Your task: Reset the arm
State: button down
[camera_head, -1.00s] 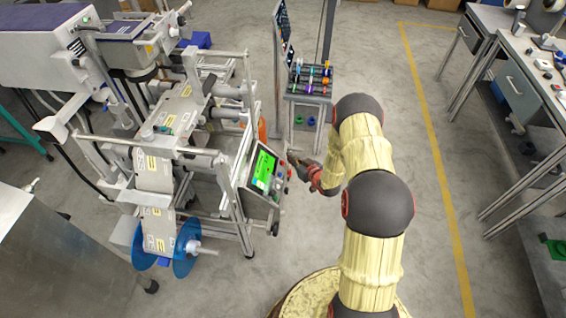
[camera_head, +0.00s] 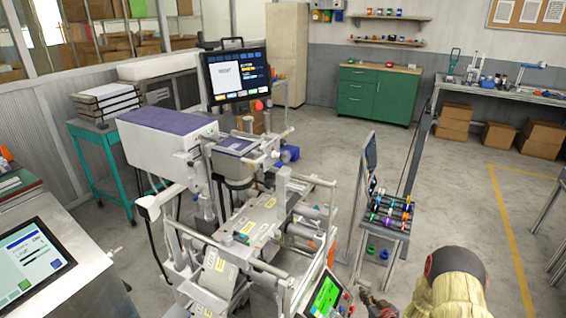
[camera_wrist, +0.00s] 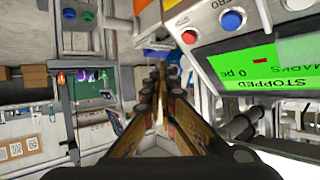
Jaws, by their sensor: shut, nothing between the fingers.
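My gripper (camera_head: 374,299) shows at the bottom edge of the head view, just right of the machine's control panel (camera_head: 326,294) with its green screen. My arm (camera_head: 456,286), in a pale yellow cover with dark joints, is mostly cut off by the lower edge. In the wrist view my gripper (camera_wrist: 160,72) has its fingers together and empty. The control panel (camera_wrist: 262,60) fills the upper right there, reading "STOPPED", with a red and a blue button close to the fingers. They appear apart from it.
The reel machine (camera_head: 240,235) stands left of my arm. A rack of colored reels (camera_head: 388,215) stands behind my gripper. A green cabinet (camera_head: 377,92) and a workbench (camera_head: 500,92) with cardboard boxes line the back. Open floor (camera_head: 480,215) lies to the right.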

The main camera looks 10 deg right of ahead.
jog(key=s+d+f+m+g+h, duration=0.1)
jog(key=s+d+f+g+h, duration=0.15)
jog(key=s+f+g, duration=0.75)
jog(key=s+r+m, duration=0.1)
jog(key=s+r, duration=0.6)
jog(key=s+a+r+t, duration=0.1)
jog(key=s+a+r, duration=0.5)
jog(key=r, duration=1)
jog(key=s+a+r+n+p, duration=0.1)
jog(key=s+a+r, duration=0.6)
jog(key=r, duration=1)
jog(key=s+a+r+t+y+p, duration=0.1)
jog(key=s+a+r, duration=0.5)
jog(key=r, duration=1.1)
jog(key=a, duration=0.3)
jog(key=shift+s+a+t, duration=0.3)
jog(key=shift+s+a, duration=0.05)
jog(key=shift+r, duration=0.15)
